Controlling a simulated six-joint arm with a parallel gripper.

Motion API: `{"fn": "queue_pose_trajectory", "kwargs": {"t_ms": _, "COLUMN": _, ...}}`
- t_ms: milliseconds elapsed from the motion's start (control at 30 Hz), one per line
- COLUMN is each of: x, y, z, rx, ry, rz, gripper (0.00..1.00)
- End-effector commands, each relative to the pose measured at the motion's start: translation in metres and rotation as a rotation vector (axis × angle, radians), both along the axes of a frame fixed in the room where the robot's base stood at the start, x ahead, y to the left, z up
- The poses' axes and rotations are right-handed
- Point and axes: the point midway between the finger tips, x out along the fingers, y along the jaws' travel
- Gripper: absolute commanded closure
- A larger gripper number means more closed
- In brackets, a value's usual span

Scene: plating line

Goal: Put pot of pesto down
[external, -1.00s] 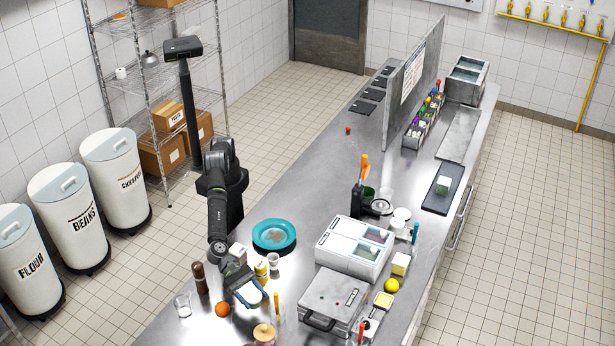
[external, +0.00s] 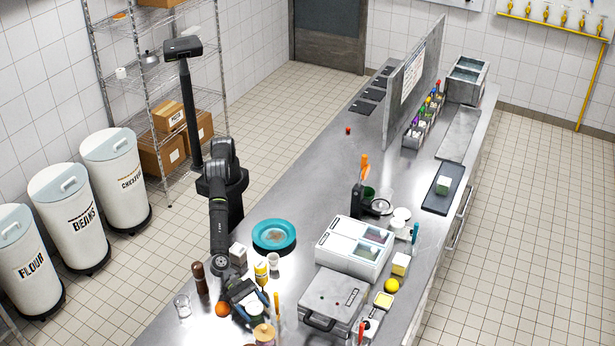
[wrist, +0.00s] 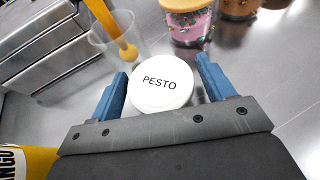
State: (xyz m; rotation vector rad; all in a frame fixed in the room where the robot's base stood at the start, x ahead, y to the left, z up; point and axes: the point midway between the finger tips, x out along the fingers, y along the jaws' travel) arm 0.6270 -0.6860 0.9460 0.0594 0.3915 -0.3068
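The pot of pesto (wrist: 160,86) shows in the wrist view as a round white lid lettered PESTO; its body is hidden below the lid. My gripper (wrist: 162,78) has one blue finger on each side of the pot. A narrow gap shows between the lid and each finger, wider on the right, so the fingers look open around it. In the external view my gripper (external: 243,300) is low over the near part of the steel counter (external: 321,206); the pot is mostly hidden there. The pot looks upright; its contact with the counter is hidden.
Close by are a clear cup with an orange utensil (wrist: 117,38), a cork-lidded jar (wrist: 186,22), an orange (external: 222,309), a pepper mill (external: 200,278) and a yellow container (external: 261,271). A grey lidded appliance (external: 333,297) stands to the right. A teal plate (external: 273,235) lies farther back.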

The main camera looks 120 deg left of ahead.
Motion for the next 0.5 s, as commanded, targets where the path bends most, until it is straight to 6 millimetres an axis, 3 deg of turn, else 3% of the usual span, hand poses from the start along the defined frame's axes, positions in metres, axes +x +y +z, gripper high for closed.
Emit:
{"fn": "queue_pose_trajectory", "kwargs": {"t_ms": 367, "x": 0.0001, "y": -0.0001, "z": 0.004, "rx": -0.001, "ry": -0.001, "rz": 0.0, "gripper": 0.17}}
{"fn": "queue_pose_trajectory", "kwargs": {"t_ms": 500, "x": -0.0088, "y": 0.002, "z": 0.0082, "rx": 0.001, "ry": 0.0, "rz": 0.0, "gripper": 0.17}}
